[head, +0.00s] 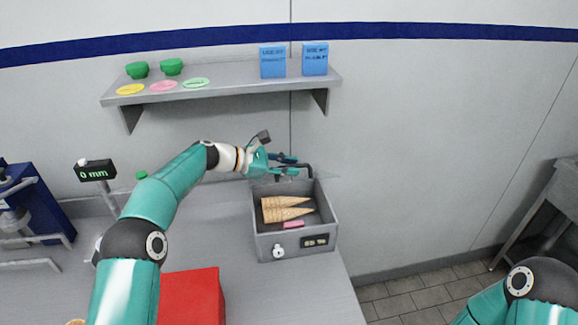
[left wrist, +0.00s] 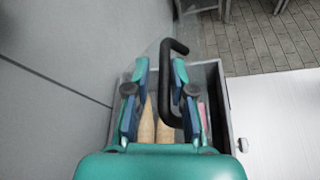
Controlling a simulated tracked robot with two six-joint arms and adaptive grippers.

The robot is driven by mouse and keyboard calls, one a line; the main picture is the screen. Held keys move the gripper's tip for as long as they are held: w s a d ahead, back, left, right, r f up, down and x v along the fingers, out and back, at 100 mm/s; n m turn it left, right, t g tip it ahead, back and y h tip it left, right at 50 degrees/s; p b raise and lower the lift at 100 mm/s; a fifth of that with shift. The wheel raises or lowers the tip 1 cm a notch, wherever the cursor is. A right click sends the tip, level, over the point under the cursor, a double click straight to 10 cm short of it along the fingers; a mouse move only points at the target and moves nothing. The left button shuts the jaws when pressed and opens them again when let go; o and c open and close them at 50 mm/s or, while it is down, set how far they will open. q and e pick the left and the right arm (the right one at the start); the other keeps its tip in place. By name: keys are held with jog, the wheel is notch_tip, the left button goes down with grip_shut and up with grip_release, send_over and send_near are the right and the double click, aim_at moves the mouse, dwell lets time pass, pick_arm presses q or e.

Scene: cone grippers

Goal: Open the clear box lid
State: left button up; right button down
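The grey box (head: 261,240) stands on the counter with two cones (head: 286,208) and a pink item (head: 293,224) inside. Its clear lid is hard to make out. A black handle (head: 309,171) shows at the box's back edge, so the lid seems to be raised there. My left gripper (head: 297,164) is at this back edge beside the handle. In the left wrist view its fingers (left wrist: 160,72) are apart, with part of the black handle (left wrist: 165,85) between them; I cannot tell whether they touch it. My right gripper is out of view.
A wall shelf (head: 230,85) with green bowls, coloured discs and two blue boxes (head: 315,59) hangs above the left arm. A red block (head: 192,298) sits at the counter's front. A height gauge reading 0 mm (head: 95,171) stands at left. Right of the counter is open floor.

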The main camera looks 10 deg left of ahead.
pick_arm(q)
jog(key=v, duration=1.2)
jog(key=shift+w+f, duration=0.1)
jog(key=shift+f, duration=0.05)
